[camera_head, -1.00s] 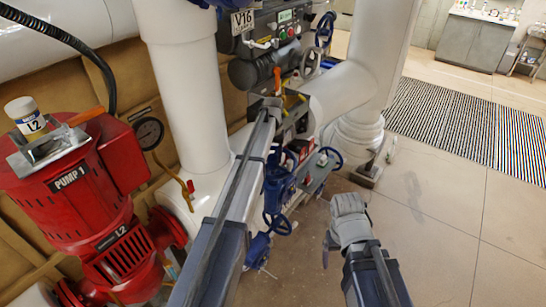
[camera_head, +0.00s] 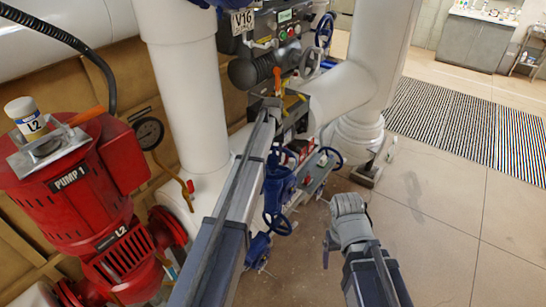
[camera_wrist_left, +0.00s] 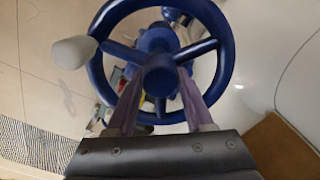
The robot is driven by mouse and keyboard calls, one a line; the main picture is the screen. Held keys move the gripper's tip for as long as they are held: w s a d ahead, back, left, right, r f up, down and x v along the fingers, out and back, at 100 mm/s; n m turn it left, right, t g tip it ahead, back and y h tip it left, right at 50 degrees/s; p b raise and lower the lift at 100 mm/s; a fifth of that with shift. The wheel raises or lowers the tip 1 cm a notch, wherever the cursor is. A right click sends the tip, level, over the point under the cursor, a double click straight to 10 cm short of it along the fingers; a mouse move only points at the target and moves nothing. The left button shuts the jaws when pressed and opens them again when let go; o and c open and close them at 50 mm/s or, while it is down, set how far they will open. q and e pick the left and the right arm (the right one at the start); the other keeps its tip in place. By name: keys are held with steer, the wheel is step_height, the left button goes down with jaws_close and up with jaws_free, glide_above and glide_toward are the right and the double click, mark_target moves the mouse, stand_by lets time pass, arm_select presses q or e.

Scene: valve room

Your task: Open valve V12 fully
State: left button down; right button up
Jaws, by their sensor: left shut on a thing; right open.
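A blue handwheel (camera_wrist_left: 226,62) with a white knob (camera_wrist_left: 73,52) fills the left wrist view. My left gripper (camera_wrist_left: 160,92) is shut on the blue handwheel near its hub, its two purple fingers coming in from below. In the head view my left gripper (camera_head: 267,106) is at the far end of the outstretched arm, and I cannot make out the held wheel there. No V12 label is readable. My right gripper (camera_head: 347,204) is open and empty, above the floor right of the valves.
Blue valves (camera_head: 277,190) stand close right of my left arm. A red pump (camera_head: 75,200) and gauge (camera_head: 149,132) are at left. White pipes (camera_head: 185,90) rise behind. A V16 tag (camera_head: 242,20) hangs at the top. The floor (camera_head: 440,220) at right is clear.

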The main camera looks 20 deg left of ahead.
arm_select(q)
steer(key=shift+c, duration=1.5)
jaws_free()
steer(key=shift+r, duration=0.15)
step_height(320, 180, up, 8)
steer(key=p, duration=0.8)
steer(key=shift+f, duration=0.2)
steer(key=shift+f, duration=0.15)
step_height(320, 180, down, 8)
steer(key=b, duration=0.8)
steer(key=shift+r, duration=0.2)
